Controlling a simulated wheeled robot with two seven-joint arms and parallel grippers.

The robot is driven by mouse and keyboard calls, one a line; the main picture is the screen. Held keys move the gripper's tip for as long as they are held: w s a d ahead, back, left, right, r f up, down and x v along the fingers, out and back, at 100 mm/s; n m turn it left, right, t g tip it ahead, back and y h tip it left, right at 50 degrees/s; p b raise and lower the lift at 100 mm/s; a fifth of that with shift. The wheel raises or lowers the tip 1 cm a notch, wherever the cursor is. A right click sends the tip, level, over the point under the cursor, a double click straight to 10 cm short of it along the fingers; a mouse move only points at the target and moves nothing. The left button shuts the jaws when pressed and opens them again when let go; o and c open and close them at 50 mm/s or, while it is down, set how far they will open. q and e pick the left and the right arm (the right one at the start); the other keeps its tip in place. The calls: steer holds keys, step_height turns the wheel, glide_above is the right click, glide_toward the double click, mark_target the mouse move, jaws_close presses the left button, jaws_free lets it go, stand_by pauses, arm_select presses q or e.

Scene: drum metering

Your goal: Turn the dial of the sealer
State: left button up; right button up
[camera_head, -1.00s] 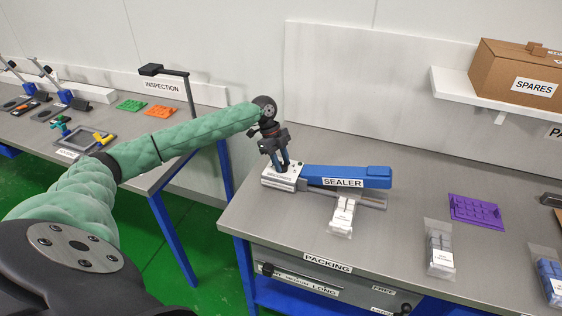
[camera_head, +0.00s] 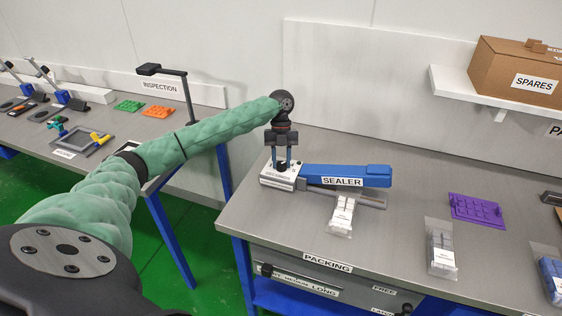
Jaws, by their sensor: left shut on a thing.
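The sealer (camera_head: 345,176) lies on the packing table, with a blue arm on the right and a white base block (camera_head: 280,179) on the left. Its dark dial (camera_head: 282,166) is on top of the base block, partly hidden by the fingers. My left gripper (camera_head: 282,165) points straight down over the base block, its two fingers around the dial and shut on it. My right gripper is not in view.
A bagged part (camera_head: 341,216) lies just in front of the sealer, another bag (camera_head: 441,249) to its right. A purple tray (camera_head: 476,208) is further right. The spares box (camera_head: 517,72) stands on a wall shelf. The table's left end is clear.

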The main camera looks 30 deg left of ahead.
arm_select(q)
steer(key=shift+w+r+m, duration=0.1)
steer(key=shift+m, duration=0.5)
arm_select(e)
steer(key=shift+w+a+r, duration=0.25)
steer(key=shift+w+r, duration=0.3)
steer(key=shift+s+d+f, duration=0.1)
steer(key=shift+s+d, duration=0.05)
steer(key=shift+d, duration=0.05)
arm_select(q)
steer(key=o, duration=1)
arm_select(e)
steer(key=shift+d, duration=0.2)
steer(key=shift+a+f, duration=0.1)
arm_select(q)
steer(key=shift+r+b, duration=0.2)
steer(key=shift+b, duration=0.1)
steer(key=b+v, duration=0.1)
steer(key=v, duration=0.4)
steer(key=shift+w+r+b, duration=0.2)
steer(key=shift+b, duration=0.1)
steer(key=shift+v, duration=0.9)
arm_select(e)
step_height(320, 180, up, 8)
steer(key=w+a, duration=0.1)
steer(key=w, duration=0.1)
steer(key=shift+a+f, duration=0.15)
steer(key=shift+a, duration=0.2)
